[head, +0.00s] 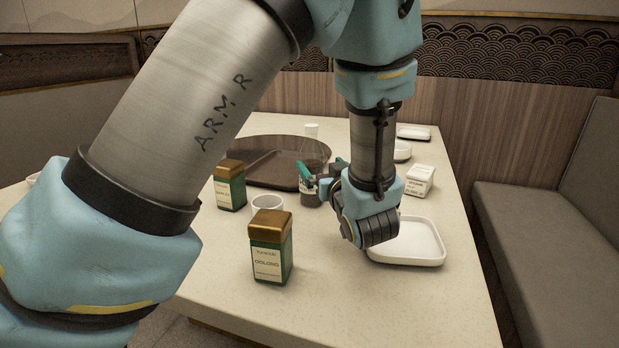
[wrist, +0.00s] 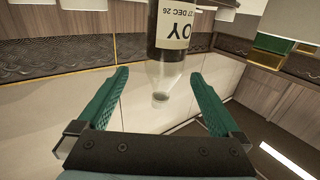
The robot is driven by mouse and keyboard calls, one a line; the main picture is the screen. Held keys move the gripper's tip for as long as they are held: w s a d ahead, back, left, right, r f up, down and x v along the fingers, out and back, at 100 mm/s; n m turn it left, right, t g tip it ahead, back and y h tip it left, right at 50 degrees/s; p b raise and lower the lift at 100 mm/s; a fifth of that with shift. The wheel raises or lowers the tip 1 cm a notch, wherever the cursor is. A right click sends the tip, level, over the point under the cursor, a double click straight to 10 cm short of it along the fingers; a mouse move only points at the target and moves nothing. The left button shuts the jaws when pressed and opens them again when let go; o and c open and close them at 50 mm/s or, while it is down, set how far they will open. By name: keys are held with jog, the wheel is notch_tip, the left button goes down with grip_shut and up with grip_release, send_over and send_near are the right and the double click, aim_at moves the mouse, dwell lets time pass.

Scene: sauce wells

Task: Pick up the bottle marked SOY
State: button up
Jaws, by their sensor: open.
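The SOY bottle (wrist: 170,50) appears neck-down in the wrist view, dark with a pale label showing "OY" and a clear lower end. It lies between the two green fingers of my gripper (wrist: 159,73), with a visible gap on each side. In the head view the gripper (head: 322,168) is beyond my wrist, at the middle of the table. A small dark bottle (head: 311,192) with a pale label stands there by the fingers, partly hidden by my wrist; its lettering is too small to read. My gripper is open.
Two green canisters with gold lids stand on the table (head: 330,300), one near (head: 271,247) and one further left (head: 229,186). A white cup (head: 267,203) is between them. A dark round tray (head: 250,150) lies behind. A white dish (head: 405,259) and white container (head: 420,181) are right.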

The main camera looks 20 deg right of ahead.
aim_at(317, 161)
jog(key=w, duration=0.4)
jog(key=shift+d, duration=0.25)
jog(key=shift+w+d+r+p, duration=0.1)
jog(key=shift+w+p, duration=0.1)
jog(key=shift+w, duration=1.1)
jog(key=shift+w+r+p, duration=0.1)
jog(key=shift+w+p, duration=0.1)
jog(key=shift+w, duration=1.1)
grip_shut()
